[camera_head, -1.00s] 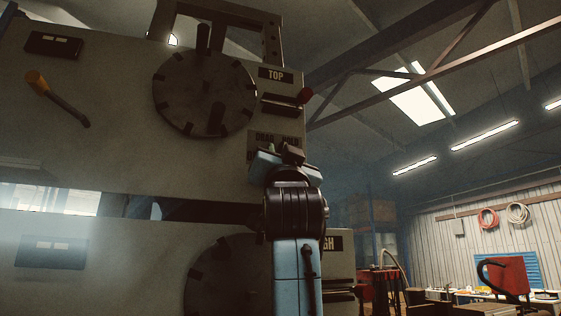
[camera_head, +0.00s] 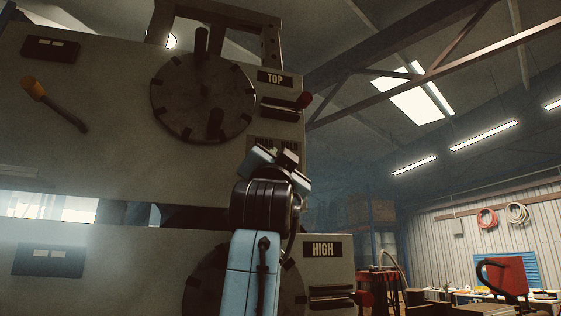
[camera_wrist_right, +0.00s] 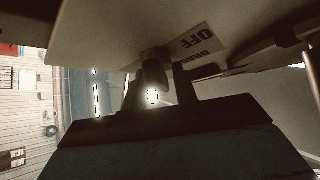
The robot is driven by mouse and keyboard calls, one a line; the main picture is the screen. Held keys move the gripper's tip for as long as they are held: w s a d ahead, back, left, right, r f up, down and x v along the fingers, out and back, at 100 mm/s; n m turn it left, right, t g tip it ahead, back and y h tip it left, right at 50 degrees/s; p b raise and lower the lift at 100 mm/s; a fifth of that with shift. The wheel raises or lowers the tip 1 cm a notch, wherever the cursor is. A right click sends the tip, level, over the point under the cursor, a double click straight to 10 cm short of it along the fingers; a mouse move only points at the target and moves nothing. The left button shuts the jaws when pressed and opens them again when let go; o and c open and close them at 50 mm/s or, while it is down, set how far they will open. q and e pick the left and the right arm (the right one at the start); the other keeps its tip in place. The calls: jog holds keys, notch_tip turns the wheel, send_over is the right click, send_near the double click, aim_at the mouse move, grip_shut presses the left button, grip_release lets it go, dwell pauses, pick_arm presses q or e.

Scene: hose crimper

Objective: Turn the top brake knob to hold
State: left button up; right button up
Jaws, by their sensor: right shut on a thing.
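The top brake knob (camera_wrist_right: 154,72) shows as a dark round shape under the panel in the right wrist view, between the two fingers of my right gripper (camera_wrist_right: 158,92). The gripper is shut on it. In the head view my right gripper (camera_head: 277,158) reaches up from below to the panel (camera_head: 110,120), just under the dark brake label (camera_head: 265,142). The wrist is tilted, and the gripper hides the knob there. My left gripper is not in view.
A large dark dial (camera_head: 203,97) with pegs sits up and left of the gripper. A red-tipped lever (camera_head: 303,101) sticks out under the TOP sign (camera_head: 275,78). The HIGH sign (camera_head: 322,249) is on the lower panel.

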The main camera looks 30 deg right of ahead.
jog(key=o, duration=0.6)
jog(key=b+v, duration=0.5)
jog(key=v, duration=0.8)
jog(key=shift+f+b, duration=0.2)
jog(key=shift+b, duration=0.15)
jog(key=shift+s, duration=0.1)
